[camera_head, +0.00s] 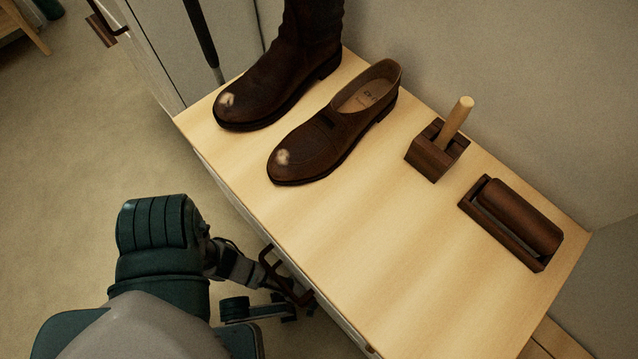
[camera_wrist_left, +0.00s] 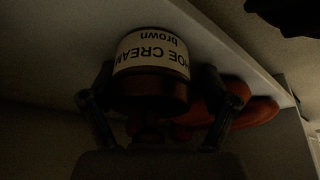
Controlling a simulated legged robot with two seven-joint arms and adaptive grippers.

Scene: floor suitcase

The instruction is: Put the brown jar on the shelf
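The brown jar (camera_wrist_left: 150,75) is in the left wrist view, dark with a pale label reading "brown" and part of "shoe cream"; the lettering appears upside down. It sits between the two fingers of my left gripper (camera_wrist_left: 160,95). The view is dark, and I cannot tell whether both fingers press on the jar. In the head view my left gripper (camera_head: 280,308) is low by the front of the wooden cabinet, partly hidden, and the jar is not visible there. I cannot identify the shelf for certain. My right gripper is not in view.
The cabinet's light wooden top (camera_head: 345,235) holds a boot (camera_head: 285,70), a low shoe (camera_head: 335,125), a wooden block with a handle (camera_head: 440,145) and a dark brown roller-like item (camera_head: 515,220). A brown pull handle (camera_head: 283,278) is at the front. The top's front middle is clear.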

